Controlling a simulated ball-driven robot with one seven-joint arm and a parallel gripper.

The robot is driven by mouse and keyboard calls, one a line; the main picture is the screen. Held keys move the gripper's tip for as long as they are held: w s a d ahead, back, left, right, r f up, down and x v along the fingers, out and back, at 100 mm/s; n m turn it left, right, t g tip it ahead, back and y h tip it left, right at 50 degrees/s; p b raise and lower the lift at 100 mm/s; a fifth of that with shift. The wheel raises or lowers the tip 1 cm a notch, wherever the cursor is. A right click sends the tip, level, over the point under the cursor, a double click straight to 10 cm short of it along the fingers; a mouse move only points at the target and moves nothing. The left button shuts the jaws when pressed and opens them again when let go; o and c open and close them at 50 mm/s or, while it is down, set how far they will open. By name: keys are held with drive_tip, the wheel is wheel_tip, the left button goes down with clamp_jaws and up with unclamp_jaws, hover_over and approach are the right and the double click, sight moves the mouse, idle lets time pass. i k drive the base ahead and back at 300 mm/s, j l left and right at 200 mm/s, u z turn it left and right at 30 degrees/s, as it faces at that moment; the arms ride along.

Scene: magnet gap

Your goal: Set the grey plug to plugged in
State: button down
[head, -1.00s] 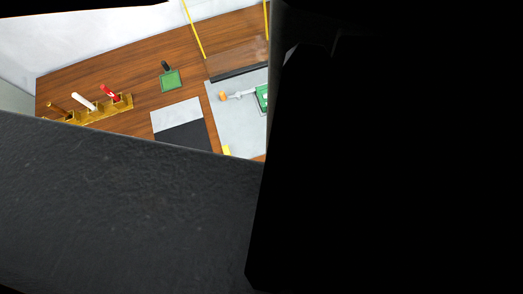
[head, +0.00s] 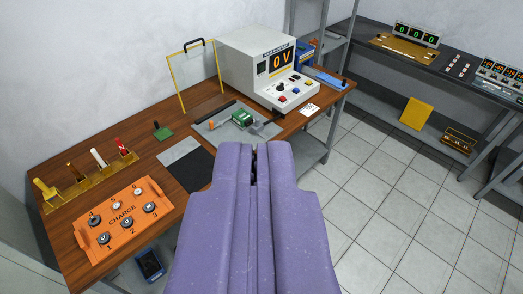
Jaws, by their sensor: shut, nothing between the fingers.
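My purple gripper (head: 254,153) rises from the bottom centre, its fingers together and empty. It points toward the wooden bench (head: 84,236). Beyond the tips is a grey plate (head: 208,134) carrying a green block (head: 242,117) and a small orange knob (head: 211,124). A small dark grey part (head: 263,127) sits right of the green block; I cannot tell whether it is the grey plug. A white box (head: 240,62) with a lit display reading 0 V stands behind the plate. The gripper may hide part of the plate's near side.
An orange CHARGE panel (head: 123,218) with several round fittings lies at front left. A yellow rack (head: 92,182) with coloured handles stands behind it. A yellow frame (head: 184,92) stands on the bench. Grey shelving (head: 396,74) is at right, with clear tiled floor (head: 370,200) between.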

sight(258, 126)
drive_tip(key=k, duration=0.1)
drive_tip(key=i+u, duration=0.2)
drive_tip(key=i, duration=2.35)
